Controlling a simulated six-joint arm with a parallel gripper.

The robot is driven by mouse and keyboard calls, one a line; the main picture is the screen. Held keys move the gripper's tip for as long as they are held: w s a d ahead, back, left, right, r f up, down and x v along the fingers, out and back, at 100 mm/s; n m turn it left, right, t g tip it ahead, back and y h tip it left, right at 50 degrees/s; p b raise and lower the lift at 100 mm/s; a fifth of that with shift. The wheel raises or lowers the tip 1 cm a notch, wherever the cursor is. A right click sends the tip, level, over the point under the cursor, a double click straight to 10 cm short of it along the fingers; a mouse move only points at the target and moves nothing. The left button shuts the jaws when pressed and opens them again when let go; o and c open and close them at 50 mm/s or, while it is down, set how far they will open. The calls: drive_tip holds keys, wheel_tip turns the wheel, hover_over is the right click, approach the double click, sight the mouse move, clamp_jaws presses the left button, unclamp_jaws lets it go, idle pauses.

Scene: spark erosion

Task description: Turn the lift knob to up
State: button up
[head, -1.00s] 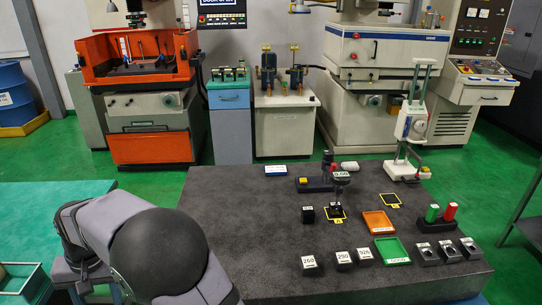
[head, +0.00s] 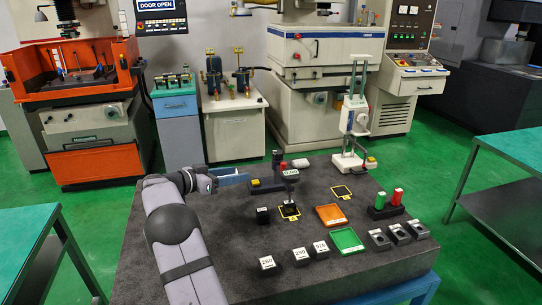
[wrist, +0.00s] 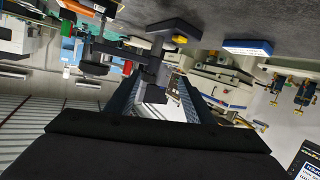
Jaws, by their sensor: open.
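No knob can be clearly made out as the lift knob at this size. A dark stand with a yellow button (head: 256,182) is on the grey table; it also shows upside down in the wrist view (wrist: 172,30). My gripper (head: 236,180) is over the table's far left part, left of this stand, fingers pointing right. In the wrist view my gripper (wrist: 158,78) is open, with the stand's dark post seen beyond and between the fingers. I see nothing held. A white height gauge (head: 352,120) stands at the table's far right.
The grey table (head: 215,250) also bears an orange tray (head: 330,215), a green tray (head: 346,240), black numbered blocks (head: 267,262), and red and green cylinders (head: 396,196). A blue-and-white box (wrist: 248,47) lies beside the stand. Machines with control panels (head: 408,30) stand behind.

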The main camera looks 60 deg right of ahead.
sight(274, 154)
drive_tip(key=shift+s+d+r+m+g+h+p, duration=0.5)
drive_tip(key=shift+s+d, duration=0.45)
drive_tip(key=shift+d, duration=1.15)
drive_tip(key=shift+s+d+r+m+g+h+p, duration=0.25)
drive_tip(key=shift+s+d+p, duration=0.5)
drive_tip(key=shift+d, duration=1.3)
drive_tip(key=shift+s+d+r+m+g+h+p, duration=0.35)
drive_tip(key=shift+s+d, duration=0.75)
drive_tip(key=shift+d, duration=1)
drive_tip(key=shift+p+x, duration=0.4)
drive_tip(key=shift+x, duration=0.6)
drive_tip(key=shift+f, duration=0.1)
drive_tip(key=c, duration=1)
drive_tip(key=shift+c, duration=0.2)
